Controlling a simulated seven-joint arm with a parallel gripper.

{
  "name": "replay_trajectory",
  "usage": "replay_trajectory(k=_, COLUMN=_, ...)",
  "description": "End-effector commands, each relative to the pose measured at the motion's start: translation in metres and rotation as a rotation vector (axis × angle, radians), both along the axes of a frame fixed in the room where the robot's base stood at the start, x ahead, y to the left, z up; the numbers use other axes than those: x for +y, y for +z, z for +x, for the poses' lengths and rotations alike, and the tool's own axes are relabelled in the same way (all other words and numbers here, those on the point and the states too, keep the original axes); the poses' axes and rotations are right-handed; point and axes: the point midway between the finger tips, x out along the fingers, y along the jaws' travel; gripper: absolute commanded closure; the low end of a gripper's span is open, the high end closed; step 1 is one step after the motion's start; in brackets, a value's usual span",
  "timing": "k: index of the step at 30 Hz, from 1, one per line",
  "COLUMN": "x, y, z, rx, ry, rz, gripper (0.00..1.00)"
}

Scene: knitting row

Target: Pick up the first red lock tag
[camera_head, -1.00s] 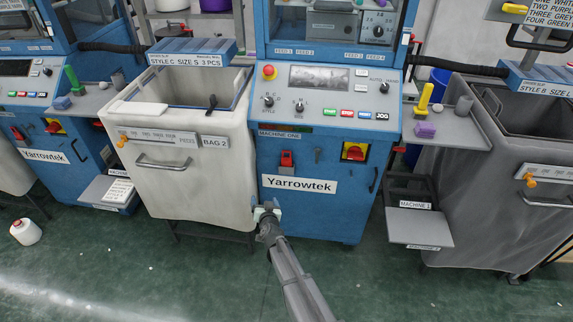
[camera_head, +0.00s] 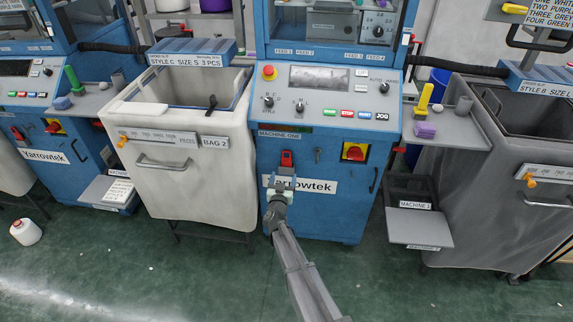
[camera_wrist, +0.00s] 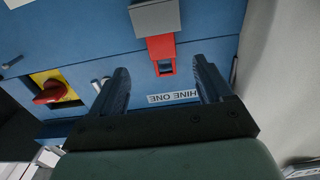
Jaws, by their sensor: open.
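A red lock tag (camera_head: 287,158) hangs on the blue front of machine one, above the Yarrowtek label. In the wrist view the red tag (camera_wrist: 160,47) hangs under a grey block, with a dark opening near its free end. My gripper (camera_head: 280,184) is just below the tag in the head view, in front of the label. In the wrist view my gripper (camera_wrist: 160,65) is open and empty, its two fingers apart with the tag's end lying between their tips in the picture. I cannot tell the remaining depth, and no contact shows.
A red rotary switch on a yellow plate (camera_head: 355,152) sits to the right; it also shows in the wrist view (camera_wrist: 54,91). A small silver key-like part (camera_head: 318,155) is between them. The white bag 2 bin (camera_head: 180,185) stands left, a grey shelf (camera_head: 418,228) right.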

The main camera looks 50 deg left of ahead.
Motion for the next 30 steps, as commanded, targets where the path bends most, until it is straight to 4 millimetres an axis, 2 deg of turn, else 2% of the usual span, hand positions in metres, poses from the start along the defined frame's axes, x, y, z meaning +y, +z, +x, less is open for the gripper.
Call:
replay_trajectory(k=1, x=0.010, y=-0.001, z=0.008, rx=0.000, ry=0.000, rz=0.000, gripper=0.21)
replay_trajectory(k=3, x=0.016, y=-0.001, z=0.014, rx=0.001, ry=0.001, rz=0.001, gripper=0.21)
replay_trajectory(k=11, x=0.025, y=0.000, z=0.023, rx=0.001, ry=0.001, rz=0.001, gripper=0.21)
replay_trajectory(k=21, x=0.055, y=0.000, z=0.051, rx=0.001, ry=0.002, rz=-0.001, gripper=0.21)
replay_trajectory(k=30, x=0.058, y=0.001, z=0.055, rx=0.003, ry=0.003, rz=-0.001, gripper=0.21)
